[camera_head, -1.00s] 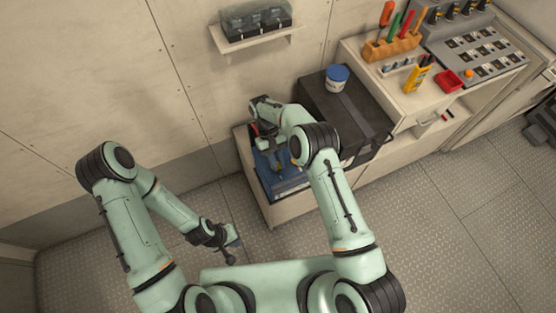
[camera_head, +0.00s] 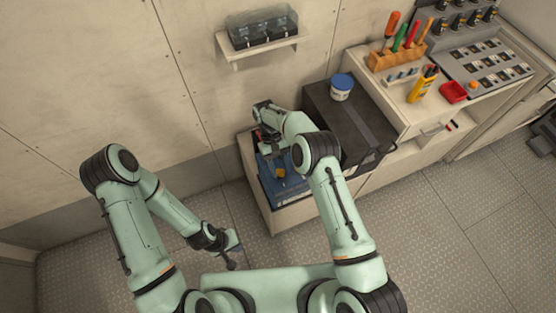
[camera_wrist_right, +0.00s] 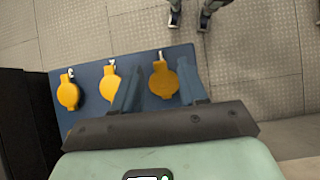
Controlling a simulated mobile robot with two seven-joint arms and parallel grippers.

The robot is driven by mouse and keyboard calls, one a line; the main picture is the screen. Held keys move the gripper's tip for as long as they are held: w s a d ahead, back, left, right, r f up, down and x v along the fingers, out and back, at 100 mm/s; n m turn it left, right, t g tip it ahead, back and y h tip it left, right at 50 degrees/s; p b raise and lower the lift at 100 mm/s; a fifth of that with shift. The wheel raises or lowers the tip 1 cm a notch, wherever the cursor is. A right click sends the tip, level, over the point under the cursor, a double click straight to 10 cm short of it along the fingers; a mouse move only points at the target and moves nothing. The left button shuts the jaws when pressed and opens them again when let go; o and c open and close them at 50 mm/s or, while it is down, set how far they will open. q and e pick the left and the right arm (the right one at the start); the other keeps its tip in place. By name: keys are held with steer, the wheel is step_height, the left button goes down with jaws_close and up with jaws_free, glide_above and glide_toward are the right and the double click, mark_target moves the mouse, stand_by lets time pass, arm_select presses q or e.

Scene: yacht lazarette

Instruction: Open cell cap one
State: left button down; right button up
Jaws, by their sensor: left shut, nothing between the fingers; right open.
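A blue battery (camera_head: 284,190) sits low in a bin by the wall, partly hidden by my right arm. In the right wrist view its blue top (camera_wrist_right: 90,80) carries three yellow cell caps: a left cap (camera_wrist_right: 68,95), a middle cap (camera_wrist_right: 107,88) and a right cap (camera_wrist_right: 163,82). I cannot tell which is cap one. My right gripper (camera_wrist_right: 158,68) is open above the battery, its fingers on either side of the right cap in that view; contact is unclear. My left gripper (camera_head: 234,254) is shut and empty, low over the floor, left of the battery.
A black box (camera_head: 345,122) with a blue-lidded tub (camera_head: 341,87) stands right of the battery. Beyond it is a counter with a tool rack (camera_head: 397,57), a red tray (camera_head: 453,92) and a panel. A wall shelf (camera_head: 262,45) hangs above.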

steer(key=v, duration=0.7)
steer(key=shift+w, duration=0.15)
stand_by(0.3)
